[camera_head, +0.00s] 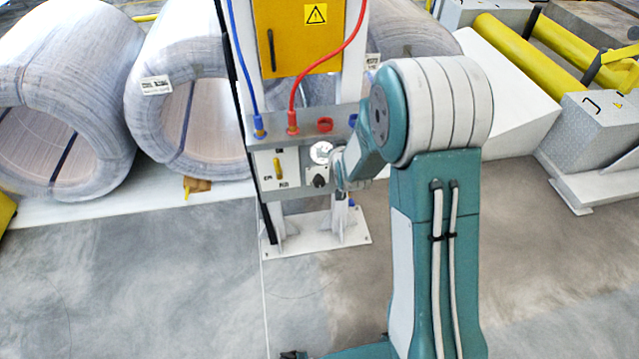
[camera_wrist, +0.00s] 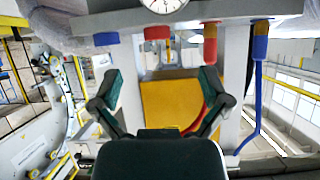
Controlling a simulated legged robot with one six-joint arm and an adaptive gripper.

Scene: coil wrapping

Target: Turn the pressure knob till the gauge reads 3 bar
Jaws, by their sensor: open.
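The round white gauge (camera_head: 321,152) sits on the grey control panel, with its needle too small to read. The black pressure knob (camera_head: 319,181) is on a white plate just below it. My gripper (camera_head: 340,167) is right beside the gauge and knob, its fingers mostly hidden by my wrist. The wrist view looks upside down. There my gripper (camera_wrist: 160,80) is open and empty, its two green fingers spread wide. The gauge (camera_wrist: 163,5) is cut off at that view's top edge. I cannot make out the knob there.
A yellow lever (camera_head: 277,167) is left of the knob. Blue (camera_head: 258,130) and red (camera_head: 293,125) hose fittings stand on the panel top, under a yellow box (camera_head: 290,40). Large wrapped coils (camera_head: 70,60) stand behind at left. The floor in front is clear.

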